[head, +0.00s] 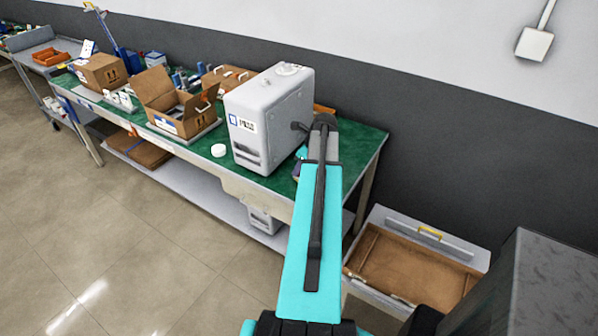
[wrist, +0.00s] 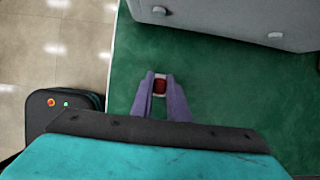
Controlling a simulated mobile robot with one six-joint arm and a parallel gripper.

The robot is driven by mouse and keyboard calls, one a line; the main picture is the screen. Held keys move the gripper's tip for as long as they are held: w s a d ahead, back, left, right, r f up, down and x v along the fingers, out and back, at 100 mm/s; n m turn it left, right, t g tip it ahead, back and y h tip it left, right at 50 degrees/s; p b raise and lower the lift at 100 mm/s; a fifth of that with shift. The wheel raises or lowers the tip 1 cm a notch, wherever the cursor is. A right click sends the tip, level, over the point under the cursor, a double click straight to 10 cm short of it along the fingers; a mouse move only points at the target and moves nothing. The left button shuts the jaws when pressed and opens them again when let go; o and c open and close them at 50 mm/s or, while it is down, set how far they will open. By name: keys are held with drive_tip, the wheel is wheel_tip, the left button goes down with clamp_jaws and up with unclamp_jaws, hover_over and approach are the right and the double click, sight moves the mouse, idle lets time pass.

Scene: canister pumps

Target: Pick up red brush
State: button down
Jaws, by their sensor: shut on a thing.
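A grey canister machine (head: 270,118) stands close left of my arm; its underside edge shows in the wrist view (wrist: 230,20). A white round cap (head: 218,150) and an open cardboard box (head: 178,105) are further left. A brown-lined bin (head: 415,270) is at right.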

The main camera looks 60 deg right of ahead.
drive_tip(key=shift+r+b, duration=0.6)
drive_tip(key=shift+r, duration=0.7)
drive_tip(key=s+a+b, duration=0.9)
drive_tip(key=shift+a+r, duration=0.4)
drive_tip(key=b, duration=0.5)
drive_tip(key=shift+s+a, duration=0.15)
drive_tip(key=shift+s, duration=0.1)
drive_tip(key=s+a+b, duration=0.1)
drive_tip(key=b, duration=0.6)
drive_tip(key=shift+r, duration=0.15)
drive_tip(key=shift+s+a+r+b, duration=0.2)
drive_tip(key=shift+a+b, duration=0.2)
drive_tip(key=shift+b, duration=0.45)
drive_tip(key=shift+w, duration=0.1)
